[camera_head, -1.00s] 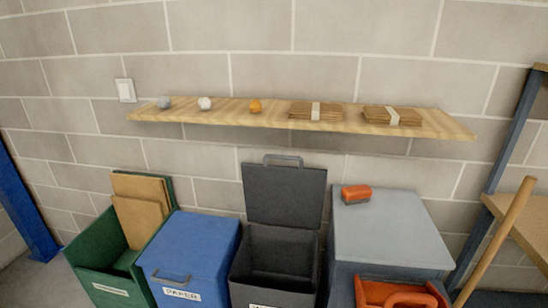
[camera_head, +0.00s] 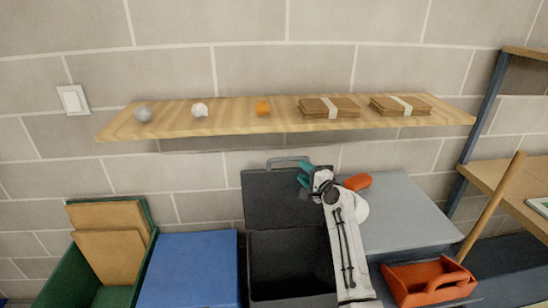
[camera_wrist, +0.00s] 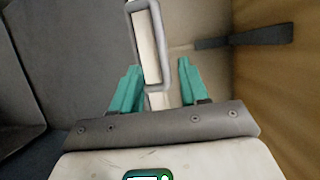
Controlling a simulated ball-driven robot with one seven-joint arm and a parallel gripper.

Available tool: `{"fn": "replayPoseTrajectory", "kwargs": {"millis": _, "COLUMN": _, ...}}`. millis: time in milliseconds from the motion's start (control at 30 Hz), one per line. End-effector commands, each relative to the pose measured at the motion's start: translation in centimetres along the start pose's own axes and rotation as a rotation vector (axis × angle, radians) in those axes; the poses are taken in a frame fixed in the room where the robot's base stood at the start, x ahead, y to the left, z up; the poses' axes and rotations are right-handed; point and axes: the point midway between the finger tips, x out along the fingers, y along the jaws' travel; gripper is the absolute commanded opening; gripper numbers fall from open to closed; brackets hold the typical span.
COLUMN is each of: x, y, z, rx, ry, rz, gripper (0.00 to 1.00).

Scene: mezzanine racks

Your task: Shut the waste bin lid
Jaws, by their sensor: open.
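The dark grey waste bin (camera_head: 282,262) stands between the blue bin and a grey cabinet. Its lid (camera_head: 268,205) is up, upright against the wall side, with a grey loop handle (camera_head: 288,162) on its top edge. My gripper (camera_head: 304,174), with teal fingers, is at the lid's upper right, close to the handle. In the wrist view the open fingers (camera_wrist: 159,72) flank the lower end of the handle loop (camera_wrist: 165,45), and the dark lid (camera_wrist: 65,55) fills the left. I cannot tell whether the fingers touch the handle. My arm hides the bin's right side.
The blue bin (camera_head: 190,270) has its lid shut; the green bin (camera_head: 60,285) holds cardboard. An orange object (camera_head: 357,182) lies on the grey cabinet (camera_head: 405,210), beside my arm. An orange tote (camera_head: 430,282) is front right. A wooden shelf (camera_head: 230,121) runs above.

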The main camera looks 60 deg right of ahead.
Motion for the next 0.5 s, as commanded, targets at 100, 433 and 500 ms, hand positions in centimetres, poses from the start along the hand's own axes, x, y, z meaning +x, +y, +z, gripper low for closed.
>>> {"fn": "replayPoseTrajectory", "kwargs": {"millis": 100, "x": 0.9, "y": -0.2, "z": -0.1, "rx": 0.006, "ry": 0.001, "rz": -0.004, "gripper": 0.44}}
{"fn": "replayPoseTrajectory", "kwargs": {"millis": 433, "x": 5.9, "y": -0.2, "z": 0.0, "rx": 0.002, "ry": 0.0, "rz": -0.001, "gripper": 0.44}}
{"fn": "replayPoseTrajectory", "kwargs": {"millis": 500, "x": 7.0, "y": -0.2, "z": -0.1, "rx": 0.002, "ry": 0.0, "rz": -0.002, "gripper": 0.44}}
